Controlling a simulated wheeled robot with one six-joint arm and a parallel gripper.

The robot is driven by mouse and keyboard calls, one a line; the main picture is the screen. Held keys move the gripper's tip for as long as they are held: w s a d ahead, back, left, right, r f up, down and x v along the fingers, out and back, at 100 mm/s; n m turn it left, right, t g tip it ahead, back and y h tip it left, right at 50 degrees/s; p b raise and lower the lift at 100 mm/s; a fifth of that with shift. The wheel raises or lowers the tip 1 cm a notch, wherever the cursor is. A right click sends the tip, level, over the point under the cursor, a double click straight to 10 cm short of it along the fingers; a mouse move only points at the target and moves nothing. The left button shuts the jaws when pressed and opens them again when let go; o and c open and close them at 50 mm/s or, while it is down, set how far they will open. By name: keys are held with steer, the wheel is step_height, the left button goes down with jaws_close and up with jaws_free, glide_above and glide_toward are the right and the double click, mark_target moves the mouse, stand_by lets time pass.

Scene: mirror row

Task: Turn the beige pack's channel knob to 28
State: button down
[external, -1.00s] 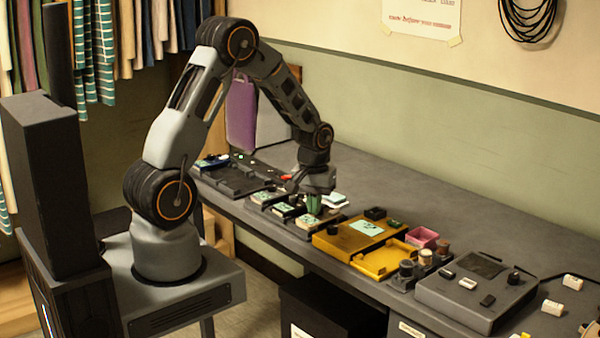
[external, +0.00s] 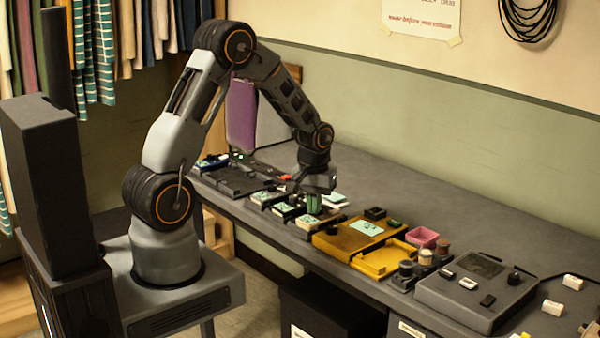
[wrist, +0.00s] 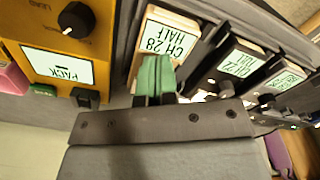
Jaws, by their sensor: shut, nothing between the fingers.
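The beige pack (wrist: 184,25) nearest the yellow unit carries a label reading CH 28 HALF in the wrist view. In the external view the same pack (external: 307,222) sits on the bench just below my gripper (external: 313,207). My gripper (wrist: 154,72) is shut, with its green fingertips together and empty, pointing down at the lower edge of the label. The fingers cover the part of the pack below the label, so I cannot see its channel knob or where it points. I cannot tell whether the fingertips touch the pack.
Two similar labelled packs (wrist: 240,63) (wrist: 287,78) stand in a row beside it. A yellow unit (external: 345,240) with a black knob (wrist: 76,19) is on the other side. A grey console (external: 470,295) stands at the right.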

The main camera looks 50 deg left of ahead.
steer(key=shift+s+d+f, duration=0.2)
steer(key=shift+f, duration=0.35)
steer(key=shift+s+d, duration=0.1)
steer(key=shift+s, duration=0.1)
steer(key=shift+w+r+p, duration=0.15)
steer(key=shift+r+p, duration=0.95)
steer(key=shift+r, duration=0.45)
steer(key=shift+w+r+p, duration=0.1)
steer(key=shift+r+p, duration=1)
steer(key=shift+r, duration=0.45)
